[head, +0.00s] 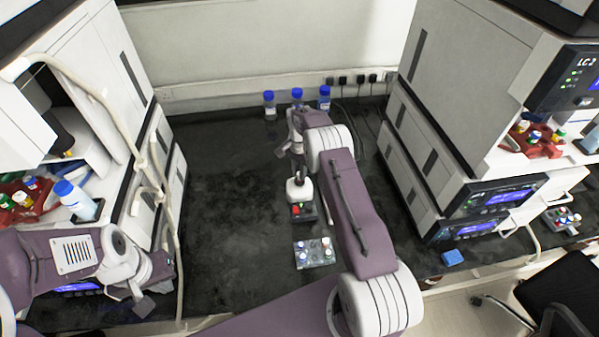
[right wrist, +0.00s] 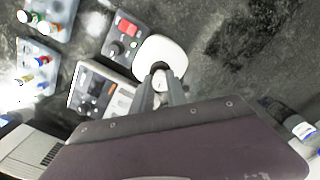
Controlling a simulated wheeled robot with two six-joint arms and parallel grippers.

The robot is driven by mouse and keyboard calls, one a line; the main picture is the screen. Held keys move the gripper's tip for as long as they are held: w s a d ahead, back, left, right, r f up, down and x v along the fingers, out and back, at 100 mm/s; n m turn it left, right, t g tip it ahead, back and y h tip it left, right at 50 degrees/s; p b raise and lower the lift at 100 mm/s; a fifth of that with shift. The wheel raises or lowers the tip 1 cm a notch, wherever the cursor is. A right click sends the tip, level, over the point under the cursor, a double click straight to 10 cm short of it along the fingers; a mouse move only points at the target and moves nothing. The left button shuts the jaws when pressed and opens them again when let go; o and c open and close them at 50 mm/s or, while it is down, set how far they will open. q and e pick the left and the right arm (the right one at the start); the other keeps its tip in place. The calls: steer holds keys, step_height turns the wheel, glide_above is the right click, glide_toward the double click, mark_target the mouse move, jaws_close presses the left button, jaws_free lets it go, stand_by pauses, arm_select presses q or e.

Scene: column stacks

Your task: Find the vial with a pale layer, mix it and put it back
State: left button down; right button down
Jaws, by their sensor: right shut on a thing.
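My right gripper (head: 297,147) is above the mixer (head: 298,188), which has a white top and a red button. In the right wrist view my right gripper (right wrist: 160,88) is shut on a small vial (right wrist: 160,82). Only its pale end shows between the fingers, over the mixer's white round top (right wrist: 152,47). I cannot tell whether the vial touches the mixer, and its layers are hidden. A clear vial rack (head: 325,262) holding several capped vials stands in front of the mixer. My left gripper (head: 147,293) is open and empty at the bench's left front.
Tall instrument stacks stand left (head: 95,60) and right (head: 440,110), with red vial trays (head: 545,148) in their openings. Blue-capped bottles (head: 297,97) stand at the back. A pale tube hangs along the left stack. The dark bench (head: 225,190) is clear left of the mixer.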

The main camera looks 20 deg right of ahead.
steer(key=shift+f, duration=0.35)
steer(key=shift+f+b, duration=0.3)
steer(key=shift+b, duration=0.15)
stand_by(0.5)
stand_by(1.6)
steer(key=shift+r+p, duration=2)
steer(key=shift+r, duration=1.1)
steer(key=shift+f, duration=0.1)
